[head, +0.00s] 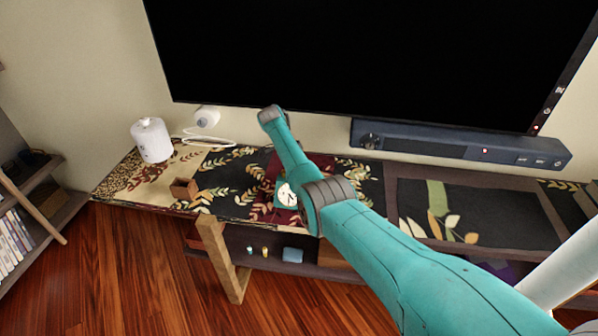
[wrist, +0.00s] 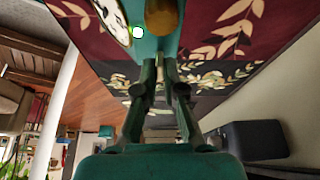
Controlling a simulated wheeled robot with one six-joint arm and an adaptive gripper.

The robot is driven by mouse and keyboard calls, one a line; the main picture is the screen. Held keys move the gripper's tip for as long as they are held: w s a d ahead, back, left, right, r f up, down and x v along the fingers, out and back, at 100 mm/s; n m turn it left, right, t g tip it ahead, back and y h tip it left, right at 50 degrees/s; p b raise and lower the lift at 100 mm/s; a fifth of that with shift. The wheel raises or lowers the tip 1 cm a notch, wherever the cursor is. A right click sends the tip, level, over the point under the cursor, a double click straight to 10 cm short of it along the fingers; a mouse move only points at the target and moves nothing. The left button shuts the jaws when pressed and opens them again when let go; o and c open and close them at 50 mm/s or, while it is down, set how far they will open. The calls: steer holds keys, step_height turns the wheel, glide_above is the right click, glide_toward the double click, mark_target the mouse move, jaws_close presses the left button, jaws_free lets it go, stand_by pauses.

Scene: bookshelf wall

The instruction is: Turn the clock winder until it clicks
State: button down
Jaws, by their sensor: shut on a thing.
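The clock (head: 286,194) has a white face and a teal body. It stands on the patterned cabinet top, partly hidden behind my arm in the head view. In the wrist view its face (wrist: 112,18) shows at the top edge, beside a rounded brass-coloured part (wrist: 163,17). My gripper (wrist: 165,62) reaches up against the clock's teal side, and its fingers are close together. It is shut on the clock winder, which is mostly hidden between the fingertips. My gripper is hidden by the arm in the head view.
A large black screen (head: 370,60) hangs behind the cabinet, with a dark soundbar (head: 450,146) below it. A white canister (head: 152,140), a white device (head: 206,117) and a small brown block (head: 184,189) are to the left. The cabinet top (head: 235,178) is clear around the block.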

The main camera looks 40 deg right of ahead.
steer(key=c, duration=1.3)
jaws_free()
steer(key=v, duration=1.2)
